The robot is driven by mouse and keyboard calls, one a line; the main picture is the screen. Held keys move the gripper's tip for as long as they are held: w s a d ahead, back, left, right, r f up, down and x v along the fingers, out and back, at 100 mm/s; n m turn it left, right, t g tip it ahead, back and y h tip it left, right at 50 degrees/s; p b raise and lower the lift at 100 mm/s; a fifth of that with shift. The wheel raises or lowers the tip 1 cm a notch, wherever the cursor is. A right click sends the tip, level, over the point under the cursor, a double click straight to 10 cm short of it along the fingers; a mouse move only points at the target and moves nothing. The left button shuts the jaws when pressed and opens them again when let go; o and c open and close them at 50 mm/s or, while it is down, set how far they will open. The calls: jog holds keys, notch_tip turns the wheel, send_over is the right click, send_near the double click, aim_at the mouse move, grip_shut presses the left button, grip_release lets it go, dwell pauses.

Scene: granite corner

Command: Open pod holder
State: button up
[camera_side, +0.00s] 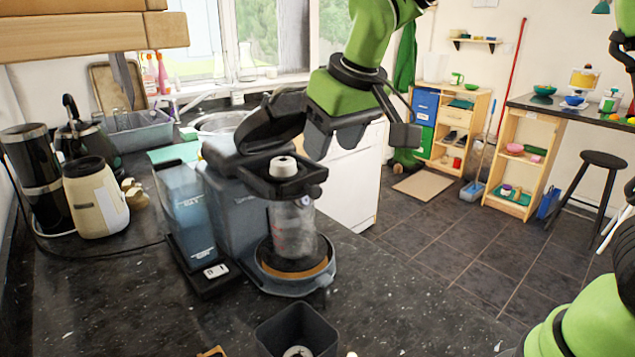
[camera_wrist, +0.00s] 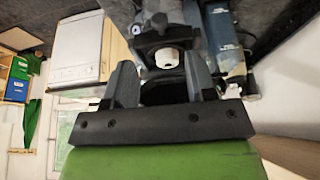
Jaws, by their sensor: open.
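The coffee machine (camera_side: 235,215) stands on the dark counter. Its dark lid (camera_side: 268,118) is tilted up above the head, so the pod holder (camera_side: 262,182) looks open. A white round piece (camera_side: 284,166) sits in the top of the head and also shows in the wrist view (camera_wrist: 167,58). My gripper (camera_side: 360,143) is open and empty, just right of the raised lid. In the side view, one finger overlaps the lid's right end; I cannot tell whether they touch. In the wrist view, my fingers (camera_wrist: 161,78) are spread, with a dark part between them.
A clear cup (camera_side: 292,230) stands under the head on the drip tray (camera_side: 292,283). A dark square container (camera_side: 296,330) stands in front. A wooden shelf (camera_side: 80,35) overhangs the upper left.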

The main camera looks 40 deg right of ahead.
aim_at(317, 187)
jog(key=x, duration=0.8)
jog(key=shift+w+f, duration=0.1)
jog(key=shift+f, duration=0.25)
grip_shut()
